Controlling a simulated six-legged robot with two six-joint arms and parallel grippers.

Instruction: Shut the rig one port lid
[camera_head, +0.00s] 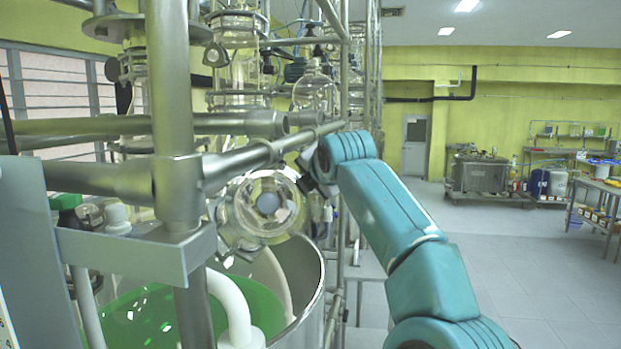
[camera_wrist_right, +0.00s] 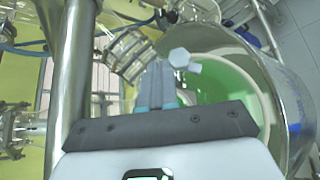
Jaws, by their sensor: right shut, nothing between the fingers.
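In the right wrist view my right gripper (camera_wrist_right: 162,72) is shut and empty. A pale hexagonal knob (camera_wrist_right: 183,58) shows just beyond and right of the fingertips; contact is unclear. My left gripper is not in view.
A steel vessel (camera_head: 309,287) with green liquid (camera_head: 150,310) stands below. A thick upright post (camera_head: 172,110) and horizontal rails (camera_head: 250,157) crowd the left. Glassware (camera_head: 238,65) stands behind. Open floor (camera_head: 510,265) lies to the right.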

